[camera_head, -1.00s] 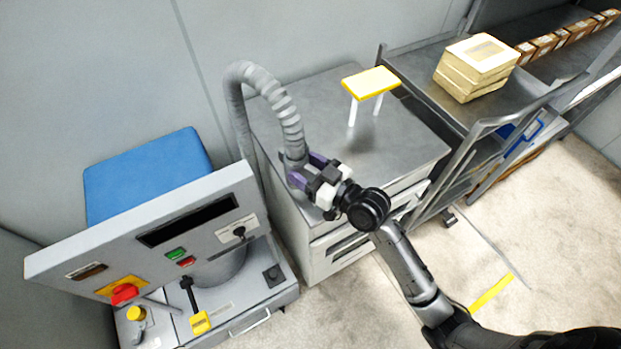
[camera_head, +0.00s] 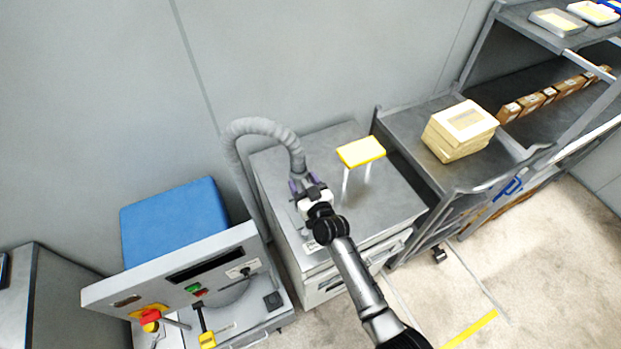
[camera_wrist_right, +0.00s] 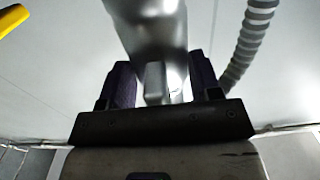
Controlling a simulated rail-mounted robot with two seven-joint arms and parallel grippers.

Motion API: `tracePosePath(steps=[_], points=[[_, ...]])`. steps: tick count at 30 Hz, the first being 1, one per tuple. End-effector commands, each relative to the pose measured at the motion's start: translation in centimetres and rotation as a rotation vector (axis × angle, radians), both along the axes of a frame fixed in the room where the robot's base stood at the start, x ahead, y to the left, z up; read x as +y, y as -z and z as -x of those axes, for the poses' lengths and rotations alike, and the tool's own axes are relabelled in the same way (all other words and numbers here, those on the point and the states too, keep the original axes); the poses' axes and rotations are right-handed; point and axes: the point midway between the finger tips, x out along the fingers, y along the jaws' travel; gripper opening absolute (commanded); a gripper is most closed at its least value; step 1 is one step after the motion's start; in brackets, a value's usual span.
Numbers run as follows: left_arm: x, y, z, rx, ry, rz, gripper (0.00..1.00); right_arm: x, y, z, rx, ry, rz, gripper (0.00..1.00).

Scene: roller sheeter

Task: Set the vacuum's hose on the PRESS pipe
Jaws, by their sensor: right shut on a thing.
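The vacuum's grey ribbed hose (camera_head: 262,128) rises behind the left side of a metal-topped cabinet and arcs over to its held end. My right gripper (camera_head: 303,186) is shut on that end, above the left part of the cabinet top. In the right wrist view, a smooth grey hose end (camera_wrist_right: 155,45) is between the dark purple fingers of the gripper (camera_wrist_right: 165,88), and the ribbed hose (camera_wrist_right: 248,40) hangs at the right. I cannot make out the PRESS pipe or its lettering; the gripper covers part of the cabinet top. My left gripper is not in view.
A yellow plate on two white legs (camera_head: 361,152) stands on the cabinet (camera_head: 390,205), right of the gripper. A grey control panel (camera_head: 170,272) and a blue box (camera_head: 172,222) are at the left. A cart with pale boxes (camera_head: 460,130) is at the right.

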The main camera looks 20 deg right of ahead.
Motion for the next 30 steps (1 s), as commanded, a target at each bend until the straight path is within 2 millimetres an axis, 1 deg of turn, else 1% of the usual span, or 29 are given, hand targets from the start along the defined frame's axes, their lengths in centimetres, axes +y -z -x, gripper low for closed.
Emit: tracePosePath(steps=[1,3,7,11,20,30], points=[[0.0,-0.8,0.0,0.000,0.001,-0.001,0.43,0.2,-0.7,-0.2,-0.002,0.003,-0.001,0.17],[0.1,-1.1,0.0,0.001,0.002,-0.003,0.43,0.4,-0.7,-0.3,-0.004,0.008,-0.001,0.17],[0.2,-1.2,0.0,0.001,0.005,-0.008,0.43,0.6,-0.6,-0.4,-0.004,0.011,0.000,0.17],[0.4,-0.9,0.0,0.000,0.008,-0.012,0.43,0.7,-0.2,-0.4,-0.004,0.012,0.000,0.17],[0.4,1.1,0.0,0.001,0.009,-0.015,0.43,0.6,1.8,-0.4,-0.004,0.012,0.000,0.17],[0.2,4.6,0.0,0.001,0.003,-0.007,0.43,0.6,5.3,-0.4,-0.002,0.012,0.000,0.17]])
